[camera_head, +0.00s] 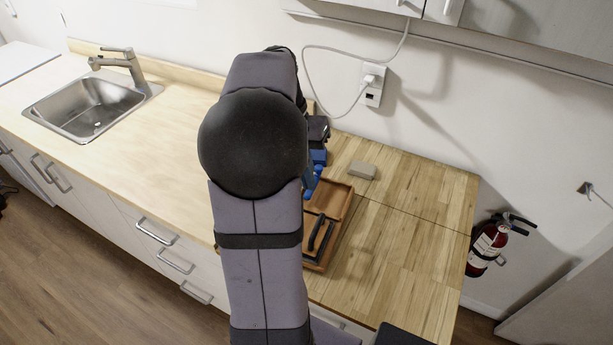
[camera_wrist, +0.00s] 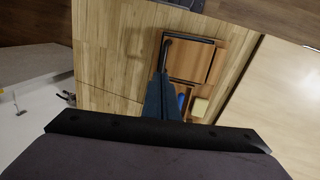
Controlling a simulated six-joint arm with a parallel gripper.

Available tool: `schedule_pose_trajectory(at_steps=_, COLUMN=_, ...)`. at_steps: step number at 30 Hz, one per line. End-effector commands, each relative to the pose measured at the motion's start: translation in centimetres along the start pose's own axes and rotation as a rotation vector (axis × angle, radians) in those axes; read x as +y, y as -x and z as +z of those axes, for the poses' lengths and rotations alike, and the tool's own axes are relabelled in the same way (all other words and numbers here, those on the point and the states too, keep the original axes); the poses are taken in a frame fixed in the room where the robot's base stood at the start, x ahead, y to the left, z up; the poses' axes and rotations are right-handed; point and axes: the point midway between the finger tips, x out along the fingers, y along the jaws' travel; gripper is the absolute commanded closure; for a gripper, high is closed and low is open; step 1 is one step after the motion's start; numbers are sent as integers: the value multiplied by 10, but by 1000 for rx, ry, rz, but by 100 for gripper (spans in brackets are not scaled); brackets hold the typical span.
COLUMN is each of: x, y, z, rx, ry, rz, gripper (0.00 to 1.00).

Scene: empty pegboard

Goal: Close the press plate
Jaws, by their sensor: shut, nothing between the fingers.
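The press is a brown wooden piece with two panels. In the head view, the rear panel (camera_head: 338,199) looks plain with a rim, and a black bar handle (camera_head: 320,236) lies at the front part. In the wrist view, a dark-edged wooden panel (camera_wrist: 192,60) shows beside the handle (camera_wrist: 165,48), with a smaller wooden part below it. I cannot tell the plate's exact angle. My gripper (camera_head: 311,190) has blue fingers, partly hidden behind my arm. In the wrist view, its shut fingers (camera_wrist: 162,76) reach beside the panel's left edge; contact is unclear.
A sink (camera_head: 95,105) is at the left. The wooden counter (camera_head: 400,225) right of the press is clear. A wall outlet (camera_head: 373,85) with a cable is behind.

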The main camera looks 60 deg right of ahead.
Motion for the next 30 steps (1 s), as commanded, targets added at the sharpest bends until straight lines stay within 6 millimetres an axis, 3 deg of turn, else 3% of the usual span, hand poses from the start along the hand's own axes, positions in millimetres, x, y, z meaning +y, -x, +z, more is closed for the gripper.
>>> schedule_pose_trajectory(at_steps=5, x=0, y=7, z=0, rx=1, ry=0, rz=-1, gripper=100)
schedule_pose_trajectory(at_steps=9, x=1, y=-2, z=0, rx=-2, ry=1, rz=-7, gripper=69)
schedule_pose_trajectory(at_steps=18, x=-1, y=-68, z=0, rx=12, ry=4, rz=-74, gripper=69)
schedule_pose_trajectory(at_steps=30, x=-2, y=-86, z=0, rx=14, ry=4, rz=-82, gripper=69)
